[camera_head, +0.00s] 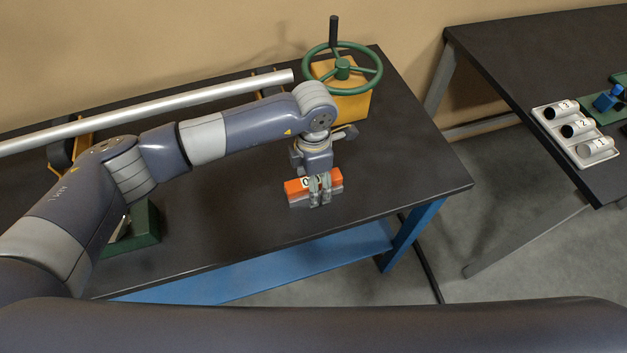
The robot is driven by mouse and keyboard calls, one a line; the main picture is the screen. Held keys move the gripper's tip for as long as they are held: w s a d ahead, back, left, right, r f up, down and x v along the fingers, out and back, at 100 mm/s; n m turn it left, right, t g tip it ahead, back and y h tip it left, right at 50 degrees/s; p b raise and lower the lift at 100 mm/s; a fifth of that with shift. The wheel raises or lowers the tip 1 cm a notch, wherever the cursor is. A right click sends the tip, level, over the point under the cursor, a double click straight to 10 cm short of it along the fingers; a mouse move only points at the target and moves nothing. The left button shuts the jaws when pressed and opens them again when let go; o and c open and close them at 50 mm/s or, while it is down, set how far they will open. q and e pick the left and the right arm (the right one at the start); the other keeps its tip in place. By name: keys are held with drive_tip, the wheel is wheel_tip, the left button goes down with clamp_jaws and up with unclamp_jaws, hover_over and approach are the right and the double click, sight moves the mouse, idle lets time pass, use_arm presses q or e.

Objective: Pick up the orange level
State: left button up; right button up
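The orange level (298,188) is a short orange and grey block on the dark workbench, near its front edge right of the middle. A small white label with dark marks shows on its top. My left gripper (319,192) points down at the level, with its grey fingers over the level's near face, right of its middle. The fingers hide part of the level. I cannot tell whether they are shut on it or only around it. My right gripper is not in view.
A green handwheel (343,68) on a yellow block stands at the back right of the workbench (400,165). A long silver pipe (170,106) lies across the back. A second table (500,60) at the right holds a white tray (558,134) of numbered cylinders.

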use_arm(q)
drive_tip(key=c, duration=1.2)
drive_tip(key=shift+c, duration=0.2)
